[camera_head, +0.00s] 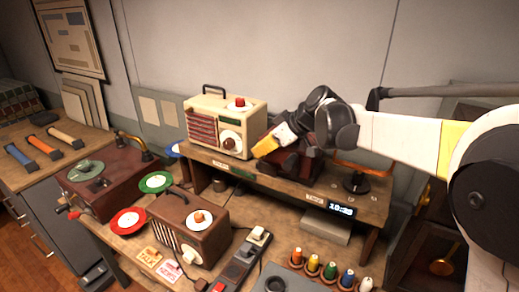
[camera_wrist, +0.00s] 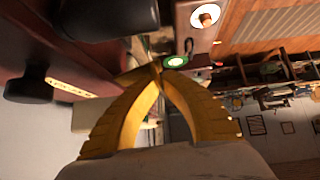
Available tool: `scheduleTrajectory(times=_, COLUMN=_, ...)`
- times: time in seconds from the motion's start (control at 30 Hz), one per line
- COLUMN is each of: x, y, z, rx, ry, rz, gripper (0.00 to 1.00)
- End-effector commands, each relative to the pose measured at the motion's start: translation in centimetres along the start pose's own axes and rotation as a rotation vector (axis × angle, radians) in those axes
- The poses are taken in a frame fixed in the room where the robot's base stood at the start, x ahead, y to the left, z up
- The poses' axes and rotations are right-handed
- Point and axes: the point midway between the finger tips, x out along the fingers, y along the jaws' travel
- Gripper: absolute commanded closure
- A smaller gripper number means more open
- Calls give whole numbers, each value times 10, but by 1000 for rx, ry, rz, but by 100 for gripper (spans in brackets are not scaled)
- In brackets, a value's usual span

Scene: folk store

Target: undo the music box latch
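A dark red-brown box, which looks like the music box (camera_head: 303,168), stands on the raised wooden shelf in the head view, partly hidden behind my arm. In the wrist view a dark red box (camera_wrist: 70,40) fills the left side, with a brass label plate (camera_wrist: 72,86) and dark rounded parts near it. I cannot make out the latch clearly. My gripper (camera_head: 262,149) is at the left front of the box, above the shelf. In the wrist view its yellow fingers (camera_wrist: 157,70) meet at their tips, close to the box's right side, with nothing visible held.
A cream radio (camera_head: 215,107) stands left of my gripper on the shelf (camera_head: 345,207). A black stand with an orange top (camera_head: 356,180) is on the right. Below are a brown radio (camera_head: 180,215), a record player (camera_head: 75,192), a power strip (camera_head: 240,262) and several thread spools (camera_head: 313,264).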

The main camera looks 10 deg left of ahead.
Motion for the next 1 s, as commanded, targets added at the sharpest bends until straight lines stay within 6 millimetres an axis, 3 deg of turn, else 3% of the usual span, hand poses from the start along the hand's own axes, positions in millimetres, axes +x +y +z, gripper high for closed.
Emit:
scheduleTrajectory(times=0.17, x=0, y=0, z=0, rx=0, ry=0, rz=1, gripper=100)
scheduleTrajectory(times=0.27, x=0, y=0, z=0, rx=-1, ry=-1, rz=1, gripper=74)
scheduleTrajectory(times=0.3, x=0, y=0, z=0, rx=-1, ry=0, rz=1, gripper=70)
scheduleTrajectory(times=0.63, x=-3, y=0, z=0, rx=-1, ry=0, rz=1, gripper=70)
scheduleTrajectory(times=0.77, x=-20, y=0, z=0, rx=0, ry=0, rz=2, gripper=70)
scheduleTrajectory(times=1.0, x=-74, y=1, z=1, rx=1, ry=-1, rz=4, gripper=70)
